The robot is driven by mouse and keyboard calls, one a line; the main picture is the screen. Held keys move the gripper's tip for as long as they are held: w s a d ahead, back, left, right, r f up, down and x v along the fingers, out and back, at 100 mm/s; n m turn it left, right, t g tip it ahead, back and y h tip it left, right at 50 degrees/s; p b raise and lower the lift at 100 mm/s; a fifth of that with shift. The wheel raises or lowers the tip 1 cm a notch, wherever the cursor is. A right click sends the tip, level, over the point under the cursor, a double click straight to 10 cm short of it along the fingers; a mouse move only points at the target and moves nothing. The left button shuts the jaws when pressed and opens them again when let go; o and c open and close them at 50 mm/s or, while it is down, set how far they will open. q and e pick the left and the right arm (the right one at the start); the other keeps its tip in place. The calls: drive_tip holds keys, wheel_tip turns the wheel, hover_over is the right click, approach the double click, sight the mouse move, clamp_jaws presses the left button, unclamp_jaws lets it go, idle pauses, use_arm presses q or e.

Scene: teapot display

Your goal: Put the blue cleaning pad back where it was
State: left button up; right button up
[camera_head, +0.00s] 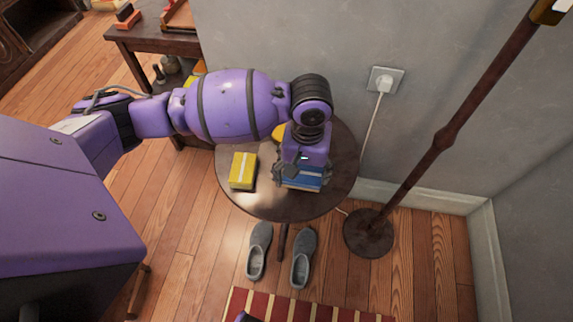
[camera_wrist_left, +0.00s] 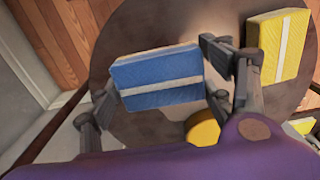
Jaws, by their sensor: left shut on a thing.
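The blue cleaning pad (camera_head: 301,179) has a pale stripe and is at the right half of the small round table (camera_head: 262,205). My left gripper (camera_head: 302,178) comes from above and is shut on it. In the left wrist view the blue pad (camera_wrist_left: 157,80) sits between the two fingers of my left gripper (camera_wrist_left: 160,98), one at each end. I cannot tell whether the pad touches the tabletop. My right gripper does not show.
A yellow pad (camera_head: 243,171) with a pale stripe lies left of the blue one. A round yellow thing (camera_head: 279,132) is partly hidden behind my gripper. A floor lamp (camera_head: 445,137) stands at the right, near the wall. Grey slippers (camera_head: 302,260) lie below the table.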

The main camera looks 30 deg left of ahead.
sight(303, 178)
use_arm(q)
drive_tip(key=f, duration=0.2)
drive_tip(key=f+b, duration=0.1)
drive_tip(key=shift+w+f, duration=0.2)
drive_tip(key=shift+w, duration=0.05)
drive_tip(key=o, duration=1.1)
drive_tip(key=shift+f, duration=0.15)
wheel_tip(303, 178, up, 11)
drive_tip(key=p, duration=0.2)
drive_tip(key=shift+p, duration=0.35)
drive_tip(key=shift+r, duration=0.75)
drive_tip(key=shift+s+f, duration=0.1)
